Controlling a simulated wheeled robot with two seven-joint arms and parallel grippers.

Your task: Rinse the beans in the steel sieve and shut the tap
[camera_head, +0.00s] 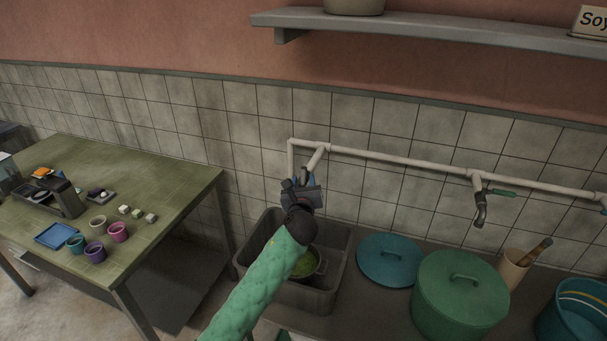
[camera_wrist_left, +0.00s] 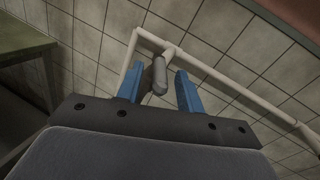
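The steel sieve (camera_head: 318,263) holds green-yellow beans (camera_head: 304,266) and sits in the grey sink (camera_head: 340,262); my left arm covers part of it. Above the sink a tap on the pale wall pipe (camera_head: 316,158) is largely hidden by my left gripper (camera_head: 302,180). In the left wrist view the gripper's two blue fingers (camera_wrist_left: 160,90) are apart, with a grey rounded tap part (camera_wrist_left: 158,76) showing between them. A gap shows beside the right finger; contact with the left finger is unclear. I see no water stream. My right gripper is out of view.
A blue lid (camera_head: 389,259), a green lidded pot (camera_head: 459,300), a beige cup (camera_head: 513,268) and a blue bucket (camera_head: 575,312) line the counter. A green table (camera_head: 150,178) with small cups stands left.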

